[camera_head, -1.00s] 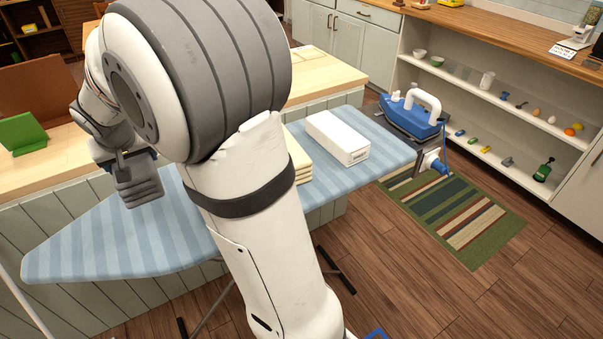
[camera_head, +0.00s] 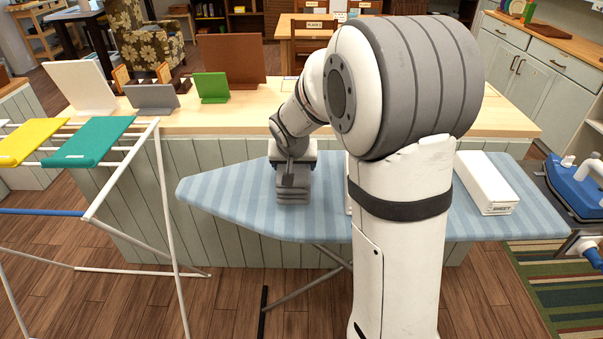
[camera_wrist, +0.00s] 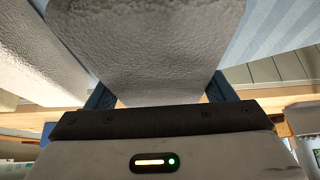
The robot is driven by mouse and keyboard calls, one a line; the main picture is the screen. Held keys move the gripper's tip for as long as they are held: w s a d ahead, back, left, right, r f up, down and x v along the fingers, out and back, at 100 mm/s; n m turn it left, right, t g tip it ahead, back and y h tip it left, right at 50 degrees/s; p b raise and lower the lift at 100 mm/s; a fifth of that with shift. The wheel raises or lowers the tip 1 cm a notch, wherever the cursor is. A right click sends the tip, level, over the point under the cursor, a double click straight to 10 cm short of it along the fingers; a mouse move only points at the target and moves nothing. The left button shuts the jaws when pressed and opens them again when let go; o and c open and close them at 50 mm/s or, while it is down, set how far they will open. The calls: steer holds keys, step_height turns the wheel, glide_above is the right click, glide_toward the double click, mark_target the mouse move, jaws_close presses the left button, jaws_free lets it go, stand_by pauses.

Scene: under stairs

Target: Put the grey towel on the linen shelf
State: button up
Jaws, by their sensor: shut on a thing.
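The grey towel (camera_head: 293,190) is a folded, layered stack below my gripper (camera_head: 290,172) in the head view. My gripper is shut on it. The towel shows against the left part of the blue striped ironing board (camera_head: 225,190); I cannot tell if it touches the board. In the wrist view the towel (camera_wrist: 150,45) fills the top middle between the blue fingers of my gripper (camera_wrist: 160,92). I cannot pick out a linen shelf in these views.
A white drying rack (camera_head: 160,185) with yellow (camera_head: 30,140) and teal (camera_head: 90,140) cloths stands at left. A white packet (camera_head: 485,185) lies on the board's right, near a blue iron (camera_head: 580,185). A wood-topped counter (camera_head: 225,118) runs behind. My arm hides the middle.

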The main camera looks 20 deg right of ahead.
steer(key=shift+f, duration=1.65)
steer(key=shift+f+b, duration=0.2)
steer(key=shift+b, duration=0.2)
steer(key=o, duration=1.4)
steer(key=shift+r, duration=0.2)
